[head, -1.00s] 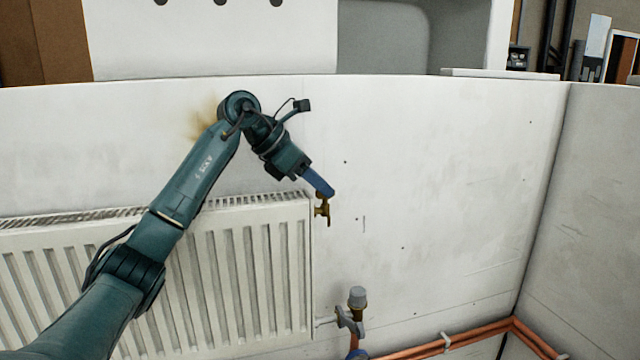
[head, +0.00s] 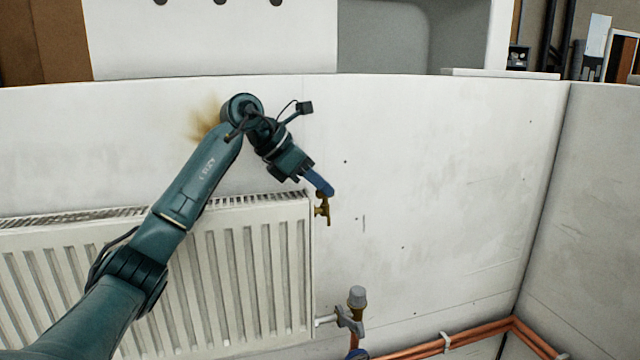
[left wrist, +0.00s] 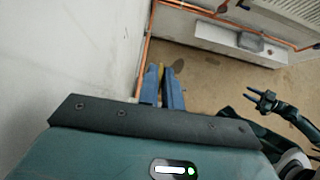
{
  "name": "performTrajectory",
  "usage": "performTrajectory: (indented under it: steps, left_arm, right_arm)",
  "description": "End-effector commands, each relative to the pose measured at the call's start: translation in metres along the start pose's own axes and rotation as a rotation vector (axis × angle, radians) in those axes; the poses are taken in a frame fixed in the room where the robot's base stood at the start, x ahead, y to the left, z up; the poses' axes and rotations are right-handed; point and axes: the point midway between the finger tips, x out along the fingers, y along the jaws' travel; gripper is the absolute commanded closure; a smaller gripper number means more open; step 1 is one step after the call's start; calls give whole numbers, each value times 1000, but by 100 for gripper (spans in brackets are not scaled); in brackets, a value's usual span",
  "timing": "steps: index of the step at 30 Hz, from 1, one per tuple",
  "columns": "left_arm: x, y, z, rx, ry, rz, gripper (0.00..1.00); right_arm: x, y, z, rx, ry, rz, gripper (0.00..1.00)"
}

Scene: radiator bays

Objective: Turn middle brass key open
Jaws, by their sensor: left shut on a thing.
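A small brass key (head: 324,210) sits on a brass fitting at the upper right corner of the white radiator (head: 250,262). My left gripper (head: 327,191) reaches down to it from the upper left, its blue fingers at the key's top. In the left wrist view, the blue fingers of my left gripper (left wrist: 161,88) are closed on a yellowish brass piece (left wrist: 160,70). The fingers hide part of the key, so its exact angle is hard to tell. My right gripper (left wrist: 257,95) shows in the left wrist view with its fingers apart, away from the key.
A valve with a grey cap (head: 357,297) stands at the radiator's lower right. Copper pipes (head: 480,337) run along the bottom of the wall. The white wall (head: 440,180) right of the key is clear. A side wall (head: 590,210) stands at the right.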

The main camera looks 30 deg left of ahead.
Motion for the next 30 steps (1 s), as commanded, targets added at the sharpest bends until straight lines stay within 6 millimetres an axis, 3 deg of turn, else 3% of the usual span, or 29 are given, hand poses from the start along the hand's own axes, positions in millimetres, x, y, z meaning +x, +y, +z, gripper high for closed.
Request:
performTrajectory:
  steps: [11,30]
  left_arm:
    - [0,-1,-2,-73,9,76,100]
    - [3,-8,0,-472,9,477,100]
  right_arm:
    - [0,0,0,-3,-1,-1,64]
    - [-3,0,-6,-10,-4,6,64]
